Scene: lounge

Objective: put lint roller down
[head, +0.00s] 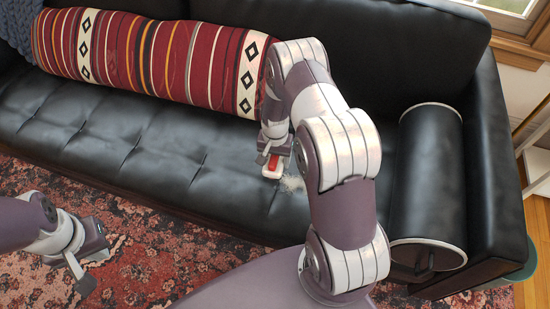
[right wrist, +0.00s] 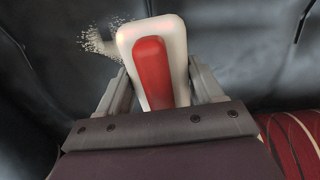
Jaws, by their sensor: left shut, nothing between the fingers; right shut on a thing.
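The lint roller (head: 273,168) has a white body with a red grip part; in the right wrist view the lint roller (right wrist: 153,70) sits between the two fingers. My right gripper (head: 273,152) is shut on it, over the seat of the black leather sofa (head: 150,155). I cannot tell whether the roller touches the seat. A pale patch of lint or hair (head: 292,184) lies on the seat close beside the roller, and the patch (right wrist: 104,40) also shows in the right wrist view. My left gripper (head: 82,276) is shut and empty, low at the left over the rug.
A red striped bolster (head: 150,55) lies along the sofa's back. A black cylindrical cushion (head: 428,180) rests by the right armrest (head: 497,160). The seat left of the roller is clear. A patterned red rug (head: 140,235) covers the floor in front.

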